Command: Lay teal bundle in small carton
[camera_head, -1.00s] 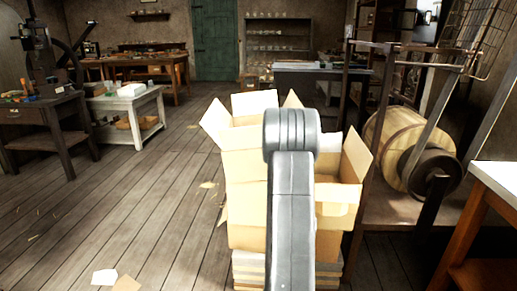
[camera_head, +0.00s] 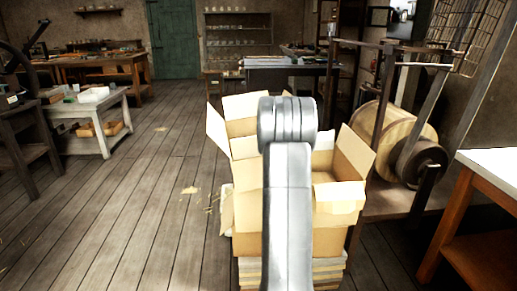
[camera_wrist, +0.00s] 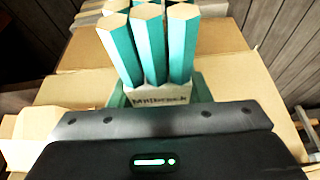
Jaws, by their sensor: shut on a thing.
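The teal bundle (camera_wrist: 152,50) shows in the wrist view as several teal six-sided sticks with pale ends, held by a pale paper band with dark lettering. My gripper (camera_wrist: 160,103) is shut on it near the band; the dark gripper body fills the bottom of that view. Cardboard panels and flaps (camera_wrist: 235,85) lie behind and below the bundle. In the head view an open carton (camera_head: 340,197) with raised flaps stands at the right of my arm, and another open carton (camera_head: 245,107) stands behind it. My arm hides the gripper, the bundle and part of the cartons there. I cannot tell which carton is the small one.
Flat cardboard layers (camera_head: 330,272) lie under the cartons. A wooden drum (camera_head: 392,135) on a metal frame stands close on the right, and a white-topped table (camera_head: 490,170) is nearer. A white bench (camera_head: 85,105) stands at the left.

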